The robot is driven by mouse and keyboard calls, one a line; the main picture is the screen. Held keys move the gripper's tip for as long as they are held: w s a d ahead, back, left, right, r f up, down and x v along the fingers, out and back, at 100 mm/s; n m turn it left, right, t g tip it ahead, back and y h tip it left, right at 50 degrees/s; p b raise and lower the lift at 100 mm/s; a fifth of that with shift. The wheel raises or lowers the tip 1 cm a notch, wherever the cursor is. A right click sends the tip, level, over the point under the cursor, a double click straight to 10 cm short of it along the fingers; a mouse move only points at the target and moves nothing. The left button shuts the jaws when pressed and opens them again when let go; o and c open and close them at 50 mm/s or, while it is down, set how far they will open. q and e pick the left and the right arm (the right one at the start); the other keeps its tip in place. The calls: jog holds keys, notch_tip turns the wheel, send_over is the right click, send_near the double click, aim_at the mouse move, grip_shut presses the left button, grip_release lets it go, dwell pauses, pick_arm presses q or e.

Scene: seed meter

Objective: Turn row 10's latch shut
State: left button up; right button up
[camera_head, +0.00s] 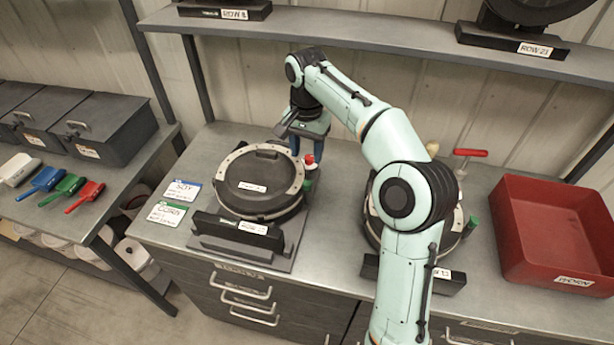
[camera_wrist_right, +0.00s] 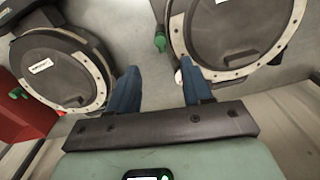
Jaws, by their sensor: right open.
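A round dark seed meter (camera_head: 262,182) with a pale rim stands on the bench on a dark base. Its front label (camera_head: 253,227) is too small to read surely as row 10. A red-and-white knob (camera_head: 309,160), perhaps the latch, is at its back right edge, and a green knob (camera_head: 308,184) is just in front. My right gripper (camera_head: 310,145) is open above the knob. In the right wrist view the gripper (camera_wrist_right: 160,88) straddles empty space, with the pale knob (camera_wrist_right: 178,76) close by the right finger and the meter (camera_wrist_right: 235,30) beyond. My left gripper is not in view.
A second meter (camera_head: 458,220) is partly hidden behind my right arm, with a red handle (camera_head: 470,152) behind it. A red bin (camera_head: 555,235) stands at the right. Seed cards (camera_head: 183,190) lie left of the first meter. A shelf (camera_head: 400,40) runs above the bench.

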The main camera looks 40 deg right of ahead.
aim_at(307, 183)
notch_tip(307, 183, down, 11)
jog(key=shift+r+b, duration=0.1)
jog(key=shift+b, duration=0.2)
grip_shut()
